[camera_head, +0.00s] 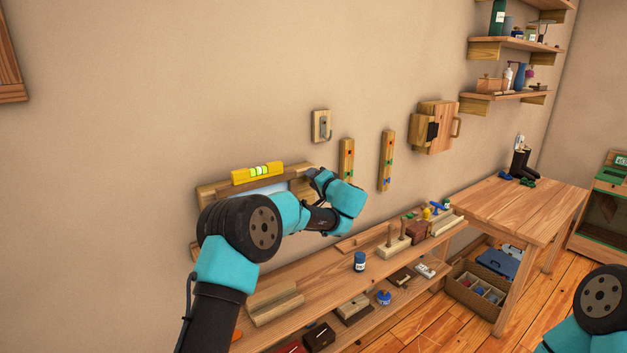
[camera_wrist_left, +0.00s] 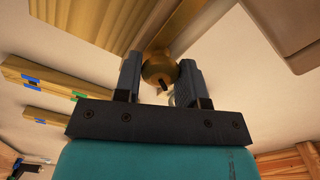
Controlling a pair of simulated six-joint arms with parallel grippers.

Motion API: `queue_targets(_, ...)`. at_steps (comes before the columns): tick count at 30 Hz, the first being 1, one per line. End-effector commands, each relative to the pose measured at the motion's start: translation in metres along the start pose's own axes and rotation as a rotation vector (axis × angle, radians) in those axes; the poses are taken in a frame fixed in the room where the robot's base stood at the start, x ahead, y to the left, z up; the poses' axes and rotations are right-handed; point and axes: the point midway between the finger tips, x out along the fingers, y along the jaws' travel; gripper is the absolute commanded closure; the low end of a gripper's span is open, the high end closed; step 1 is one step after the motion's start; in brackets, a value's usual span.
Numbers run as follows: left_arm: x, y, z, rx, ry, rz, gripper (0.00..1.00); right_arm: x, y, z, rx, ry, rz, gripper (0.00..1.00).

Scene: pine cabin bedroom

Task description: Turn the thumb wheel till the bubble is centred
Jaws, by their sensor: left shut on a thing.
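A yellow spirit level (camera_head: 243,177) with a green vial (camera_head: 260,171) sits on top of a wooden wall frame (camera_head: 207,190). The level tilts slightly up to the right in the head view; the bubble's place in the vial is too small to tell. My left gripper (camera_head: 310,175) is at the frame's right end. In the left wrist view its fingers (camera_wrist_left: 160,82) are shut on a round brass-coloured thumb wheel (camera_wrist_left: 158,66). In the head view the wheel is hidden by the gripper. Only a part of my right arm shows at lower right; its gripper is out of view.
A low bench (camera_head: 330,262) with blocks and a blue jar (camera_head: 360,261) runs below.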

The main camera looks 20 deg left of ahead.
Motion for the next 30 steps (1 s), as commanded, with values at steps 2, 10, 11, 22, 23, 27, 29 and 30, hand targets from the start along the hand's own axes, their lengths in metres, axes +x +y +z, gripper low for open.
queue_targets(2,-0.0004,0.0000,-0.0001,-0.033,0.000,0.000,0.86,0.0000,0.0000,0.0000,0.000,0.000,0.000,0.57)
queue_targets(10,-0.0004,0.0000,-0.0001,-0.089,0.000,0.000,0.86,0.0000,0.0000,0.0000,0.000,0.000,0.000,0.57)
queue_targets(11,-0.0004,0.0000,-0.0001,-0.091,0.000,0.000,0.86,0.0000,0.0000,0.0000,0.000,0.000,0.000,0.57)
queue_targets(22,-0.0004,0.0001,0.0000,-0.091,0.000,0.000,0.58,0.0000,0.0000,0.0000,0.000,0.000,0.000,0.57)
queue_targets(23,-0.0004,0.0000,-0.0001,-0.091,0.000,0.000,0.55,0.0000,0.0000,0.0000,0.000,0.000,0.000,0.57)
queue_targets(27,-0.0003,0.0000,0.0000,-0.091,0.000,0.000,0.42,0.0000,0.0000,0.0000,0.000,0.000,0.000,0.57)
queue_targets(29,-0.0002,0.0000,0.0000,-0.091,0.000,0.000,0.40,0.0000,0.0000,0.0000,0.000,0.000,0.000,0.57)
queue_targets(30,-0.0002,0.0000,0.0000,-0.091,0.000,0.000,0.40,0.0000,0.0000,0.0000,0.000,0.000,0.000,0.57)
